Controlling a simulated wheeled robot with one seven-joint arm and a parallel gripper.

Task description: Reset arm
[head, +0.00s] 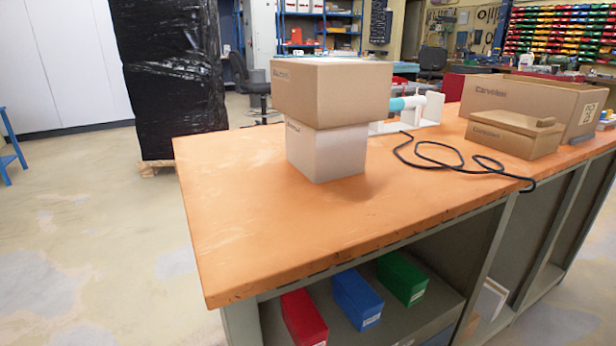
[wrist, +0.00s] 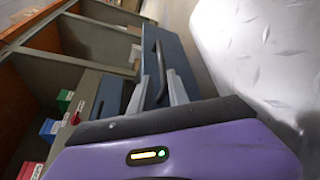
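My gripper (wrist: 157,80) shows only in the wrist view. Its purple and black body fills the bottom of that view, with a small lit indicator on it. Two light grey fingers rise from it with a gap between them. They look apart, and I see nothing held. A blue-grey surface with a dark bar lies behind the fingers; whether they touch it I cannot tell. In the head view neither my arm nor my gripper is visible.
An orange-topped workbench (head: 240,235) carries two stacked boxes (head: 325,92), a black cable (head: 440,160) and more cardboard boxes (head: 515,132). Red, blue (head: 357,297) and green bins sit on its shelf. A patterned metal surface (wrist: 260,50) lies right in the wrist view.

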